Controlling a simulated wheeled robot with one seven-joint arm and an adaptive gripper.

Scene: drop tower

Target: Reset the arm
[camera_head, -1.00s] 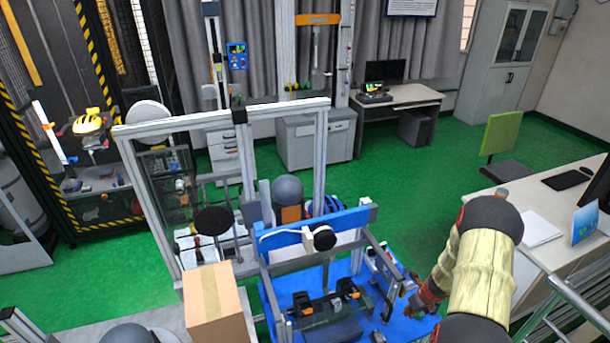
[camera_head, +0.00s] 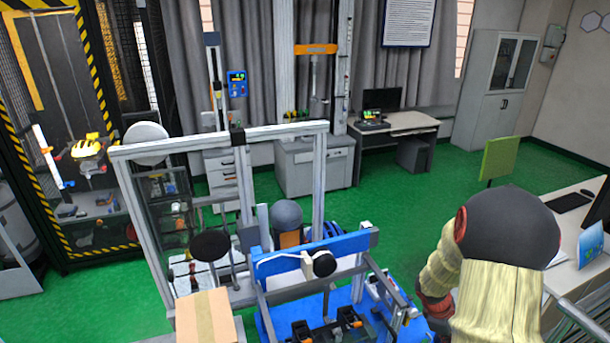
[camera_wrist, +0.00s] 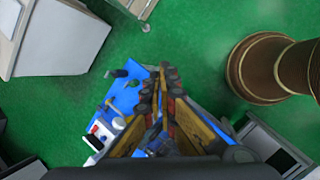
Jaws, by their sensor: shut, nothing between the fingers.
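My arm (camera_head: 500,265), with cream sleeves and a dark rounded joint, rises at the right of the head view. My gripper (camera_wrist: 162,85) shows in the wrist view with its yellow-and-dark fingers together and nothing between them. It points down over the edge of the blue bench (camera_wrist: 124,100). In the head view the gripper itself is hidden behind the arm and the frame's lower edge.
The blue rig (camera_head: 312,255) with metal rails stands just left of my arm. A cardboard box (camera_head: 205,318) is at the lower left. A white desk (camera_head: 572,235) is at the right. Green floor (camera_head: 400,210) lies open behind the rig.

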